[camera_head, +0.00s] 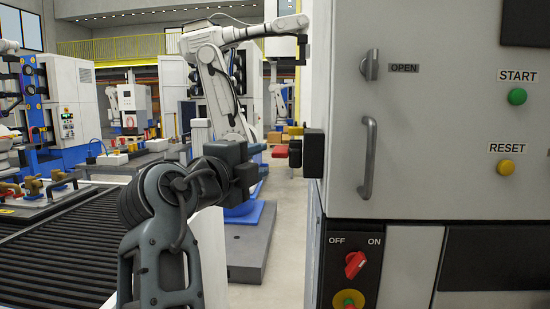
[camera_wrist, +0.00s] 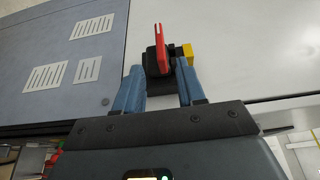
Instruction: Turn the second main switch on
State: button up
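A red lever switch on a black mount (camera_wrist: 166,58) sticks out from the light machine wall in the wrist view, with a yellow piece beside it. Its red lever (camera_head: 280,152) also shows in the head view, left of the black mount (camera_head: 313,153) on the cabinet's left side. My gripper (camera_head: 262,159) is open and empty in front of the lever. In the wrist view my blue fingers (camera_wrist: 160,82) stand on either side of the black mount, apart from the lever. A red rotary switch (camera_head: 355,264) sits on the front panel under OFF and ON labels.
The cabinet front (camera_head: 440,130) carries a handle (camera_head: 368,158), a green START button (camera_head: 517,96) and a yellow RESET button (camera_head: 506,167). A roller conveyor (camera_head: 60,260) runs at the left. Another robot arm (camera_head: 220,80) stands behind. The wrist view shows a grey vented panel (camera_wrist: 70,55).

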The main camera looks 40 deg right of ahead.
aim_at(275, 150)
jog(key=shift+p+x, duration=1.35)
jog(key=shift+x, duration=2.5)
jog(key=shift+c, duration=0.2)
grip_shut()
